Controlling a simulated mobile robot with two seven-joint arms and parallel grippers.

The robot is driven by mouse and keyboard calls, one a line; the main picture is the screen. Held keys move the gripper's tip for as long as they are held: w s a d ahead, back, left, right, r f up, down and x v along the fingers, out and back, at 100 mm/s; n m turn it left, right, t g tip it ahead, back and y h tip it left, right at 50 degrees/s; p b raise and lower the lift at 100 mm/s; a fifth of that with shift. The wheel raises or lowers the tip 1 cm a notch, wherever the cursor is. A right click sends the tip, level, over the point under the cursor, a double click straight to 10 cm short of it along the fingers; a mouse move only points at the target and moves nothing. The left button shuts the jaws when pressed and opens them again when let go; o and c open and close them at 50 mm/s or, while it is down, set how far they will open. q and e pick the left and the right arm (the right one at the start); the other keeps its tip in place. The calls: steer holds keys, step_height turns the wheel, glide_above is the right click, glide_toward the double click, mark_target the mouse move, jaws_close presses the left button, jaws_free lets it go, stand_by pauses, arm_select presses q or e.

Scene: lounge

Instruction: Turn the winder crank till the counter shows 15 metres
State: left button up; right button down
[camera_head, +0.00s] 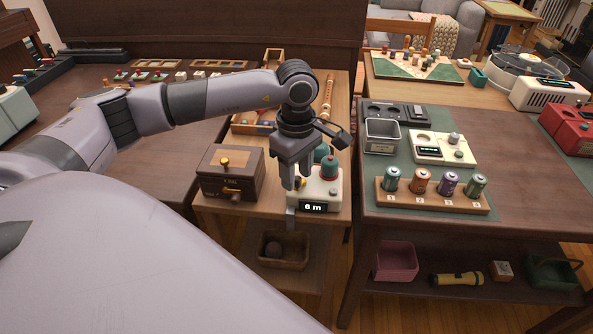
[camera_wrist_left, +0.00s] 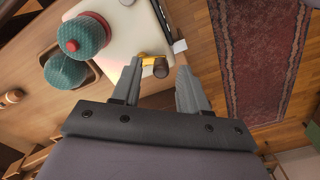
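The winder (camera_head: 327,188) is a cream box on the small wooden table, with a lit counter (camera_head: 313,207) reading 6 m. A teal yarn ball with a red top (camera_head: 329,168) sits on it; it also shows in the left wrist view (camera_wrist_left: 84,34). The crank (camera_wrist_left: 148,58) is brass with a dark knob (camera_wrist_left: 161,69). My left gripper (camera_head: 295,190) points down at the winder's left side. In the left wrist view its fingers (camera_wrist_left: 158,88) stand apart on either side of the knob, with visible gaps. The crank is hidden in the head view. My right gripper is out of view.
A brown box with brass knobs (camera_head: 230,172) stands close left of the winder. A second teal ball (camera_wrist_left: 66,71) is beside it. A basket (camera_head: 284,252) sits on the shelf below. The right table holds a battery rack (camera_head: 432,198) and a cream device (camera_head: 442,148).

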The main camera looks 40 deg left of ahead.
mark_target(297, 177)
arm_select(q)
steer(key=shift+r, duration=3.55)
